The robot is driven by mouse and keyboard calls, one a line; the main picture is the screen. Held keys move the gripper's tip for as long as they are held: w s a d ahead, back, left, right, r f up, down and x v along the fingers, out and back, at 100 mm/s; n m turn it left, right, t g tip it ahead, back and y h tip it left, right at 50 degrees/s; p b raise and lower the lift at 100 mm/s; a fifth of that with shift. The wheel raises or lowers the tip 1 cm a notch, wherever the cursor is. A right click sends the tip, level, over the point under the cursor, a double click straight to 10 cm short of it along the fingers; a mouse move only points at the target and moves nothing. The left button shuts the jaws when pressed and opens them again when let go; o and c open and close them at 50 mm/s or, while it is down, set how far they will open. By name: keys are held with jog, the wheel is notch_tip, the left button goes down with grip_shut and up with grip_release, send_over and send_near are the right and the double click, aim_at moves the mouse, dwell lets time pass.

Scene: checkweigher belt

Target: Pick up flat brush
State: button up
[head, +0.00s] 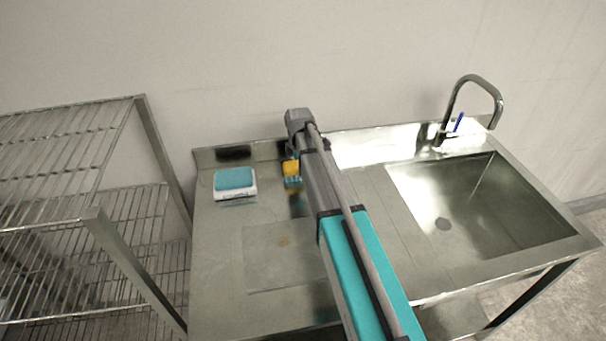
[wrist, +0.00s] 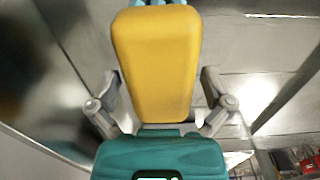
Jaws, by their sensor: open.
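The flat brush appears to be the yellow block with a blue-teal end (head: 291,168), on the steel counter left of my arm in the head view. In the wrist view its broad yellow face (wrist: 156,62) fills the upper middle, with a bit of blue at the top edge. My gripper (wrist: 159,88) is open, with one finger on each side of the yellow block and a small gap showing at each side. The block hides the space between the fingers. In the head view my arm hides most of the gripper.
A small white scale with a teal top (head: 235,180) stands left of the brush. A sink (head: 455,215) with a tall faucet (head: 466,95) is on the right. A wire shelf rack (head: 100,170) stands at the left. The counter front (head: 280,268) is clear.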

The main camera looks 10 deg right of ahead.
jog(key=shift+f+b, duration=0.3)
jog(key=shift+f, duration=0.3)
jog(key=c, duration=1.1)
jog(key=shift+r, duration=0.15)
notch_tip(320, 180, up, 3)
jog(key=p, duration=0.3)
jog(key=s+r+p, duration=0.9)
jog(key=s+p, duration=0.1)
jog(key=s, duration=0.4)
jog(key=shift+r, duration=0.4)
jog(key=shift+d, duration=0.1)
